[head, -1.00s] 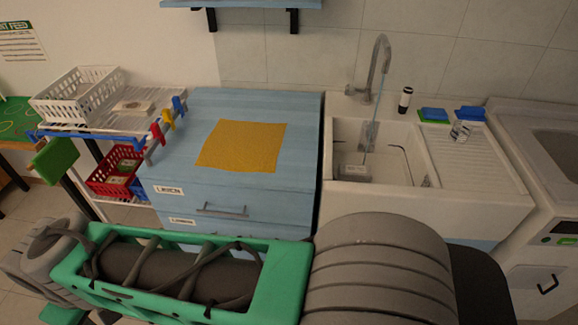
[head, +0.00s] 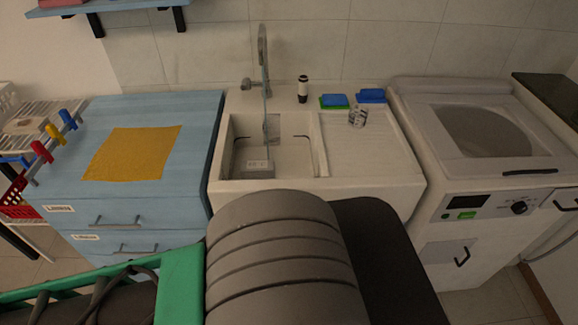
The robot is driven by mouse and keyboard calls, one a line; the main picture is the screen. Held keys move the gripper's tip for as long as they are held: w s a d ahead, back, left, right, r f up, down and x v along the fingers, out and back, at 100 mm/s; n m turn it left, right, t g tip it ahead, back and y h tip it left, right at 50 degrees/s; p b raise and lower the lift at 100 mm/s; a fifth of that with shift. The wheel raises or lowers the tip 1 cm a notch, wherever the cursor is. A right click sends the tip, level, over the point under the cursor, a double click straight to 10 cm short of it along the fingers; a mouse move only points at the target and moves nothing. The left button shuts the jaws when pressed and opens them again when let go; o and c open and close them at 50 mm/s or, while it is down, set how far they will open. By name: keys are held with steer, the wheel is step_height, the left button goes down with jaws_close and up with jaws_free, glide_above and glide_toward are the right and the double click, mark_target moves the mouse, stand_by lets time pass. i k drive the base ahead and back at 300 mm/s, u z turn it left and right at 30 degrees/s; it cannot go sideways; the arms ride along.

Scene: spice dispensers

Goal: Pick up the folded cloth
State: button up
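A yellow cloth (head: 133,154) lies flat on top of the blue cabinet (head: 198,125) at the left. I cannot tell whether it is folded. Two small blue pads lie on the back rim of the sink: one on a green layer (head: 334,101), the other (head: 371,96) to its right. I cannot tell whether either is a folded cloth or a sponge. My gripper is not in view; only my grey and green arm crosses the bottom of the picture.
The sink (head: 317,150) stands right of the cabinet, with a tall faucet (head: 263,65), a dark-and-white bottle (head: 303,89) and a clear glass (head: 358,117). A washing machine (head: 450,175) is at the right. Coloured clips (head: 54,135) line a rack at the left.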

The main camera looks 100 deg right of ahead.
mark_target(256, 169)
steer(key=k, duration=1.2)
steer(key=z, duration=1.15)
steer(key=i, duration=0.5)
